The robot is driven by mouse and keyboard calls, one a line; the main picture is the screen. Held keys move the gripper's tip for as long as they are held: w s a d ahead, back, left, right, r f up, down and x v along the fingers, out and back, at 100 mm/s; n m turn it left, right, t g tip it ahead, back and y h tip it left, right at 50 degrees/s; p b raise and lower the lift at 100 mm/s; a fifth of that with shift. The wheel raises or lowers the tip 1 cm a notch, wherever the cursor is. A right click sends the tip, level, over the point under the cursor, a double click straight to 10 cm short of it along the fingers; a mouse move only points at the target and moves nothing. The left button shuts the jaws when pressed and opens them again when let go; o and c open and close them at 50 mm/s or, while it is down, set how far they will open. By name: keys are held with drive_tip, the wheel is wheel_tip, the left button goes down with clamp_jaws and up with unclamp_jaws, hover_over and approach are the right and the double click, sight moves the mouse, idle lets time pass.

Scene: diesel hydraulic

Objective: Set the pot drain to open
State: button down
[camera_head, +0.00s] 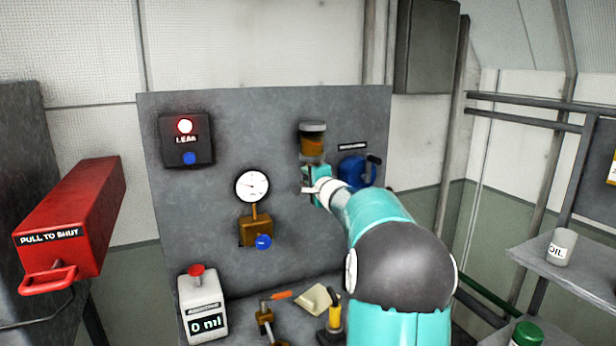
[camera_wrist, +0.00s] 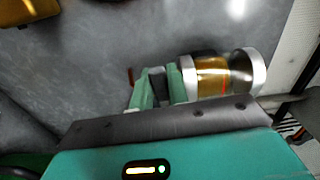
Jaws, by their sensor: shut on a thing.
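The pot (camera_head: 312,142) is an amber-filled glass bowl with dark and metal ends, mounted upright on the grey panel. In the wrist view the pot (camera_wrist: 215,77) lies sideways to the right of the fingers. My gripper (camera_head: 312,183) is just below the pot's bottom end. In the wrist view my gripper (camera_wrist: 158,88) has its green fingers shut around a small dark part, which I take to be the pot drain (camera_wrist: 157,72). A small dark red piece (camera_wrist: 131,76) shows at the left finger. The fingers hide most of the drain, so its setting cannot be read.
A blue round fitting with a dark handle (camera_head: 356,172) sits close to the right of my gripper. A gauge (camera_head: 252,186) and a lit red lamp box (camera_head: 186,140) are to the left on the panel. A red pull box (camera_head: 75,222) stands at far left.

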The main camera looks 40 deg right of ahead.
drive_tip(key=n, duration=0.1)
drive_tip(key=f+n, duration=0.1)
drive_tip(key=shift+d+n, duration=0.15)
drive_tip(key=shift+n, duration=0.25)
drive_tip(key=shift+s+d+f+n, duration=0.2)
drive_tip(key=shift+d+f+n, duration=0.3)
drive_tip(key=shift+n, duration=1.65)
drive_tip(key=shift+s+d+f+n, duration=0.15)
drive_tip(key=shift+d+f+n, duration=0.35)
drive_tip(key=shift+n, duration=1.6)
drive_tip(key=shift+s+d+f+n, duration=0.2)
drive_tip(key=shift+d+f+n, duration=0.3)
drive_tip(key=shift+n, duration=1.65)
drive_tip(key=shift+d+r, duration=0.15)
drive_tip(key=c, duration=1.4)
unclamp_jaws()
drive_tip(key=shift+o, duration=0.2)
drive_tip(key=v, duration=1.3)
drive_tip(key=shift+s, duration=0.35)
